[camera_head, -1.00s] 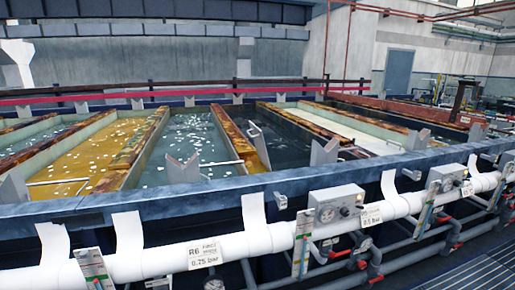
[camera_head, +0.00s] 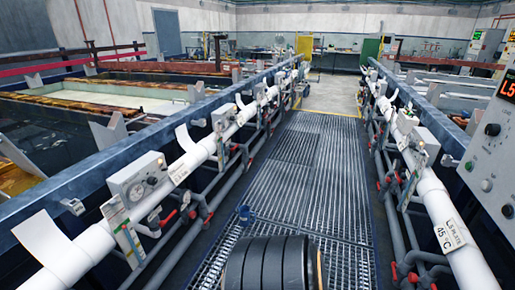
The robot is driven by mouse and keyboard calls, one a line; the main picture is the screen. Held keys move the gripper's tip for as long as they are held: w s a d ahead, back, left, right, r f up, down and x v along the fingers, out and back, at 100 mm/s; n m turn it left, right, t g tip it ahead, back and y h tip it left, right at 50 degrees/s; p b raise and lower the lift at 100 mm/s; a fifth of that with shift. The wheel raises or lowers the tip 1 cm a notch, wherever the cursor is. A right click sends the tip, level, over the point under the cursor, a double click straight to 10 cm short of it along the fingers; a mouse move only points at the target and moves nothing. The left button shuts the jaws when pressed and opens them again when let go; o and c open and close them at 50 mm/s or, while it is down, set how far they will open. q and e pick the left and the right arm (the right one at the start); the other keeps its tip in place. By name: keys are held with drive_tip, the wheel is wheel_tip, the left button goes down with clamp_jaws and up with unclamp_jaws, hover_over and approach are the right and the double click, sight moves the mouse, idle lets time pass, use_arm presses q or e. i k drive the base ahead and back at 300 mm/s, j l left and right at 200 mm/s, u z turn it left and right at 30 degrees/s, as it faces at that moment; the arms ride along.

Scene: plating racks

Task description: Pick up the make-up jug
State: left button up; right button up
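A metal grating walkway (camera_head: 318,165) runs ahead, largely clear, between two tank rows. White pipes (camera_head: 205,152) with gauges, valves and labels line both sides. A grey control panel (camera_head: 490,165) stands at right. A dark ribbed shape at the bottom edge is cut off.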

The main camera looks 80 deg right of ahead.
sight(245, 211)
drive_tip(key=z, duration=2.45)
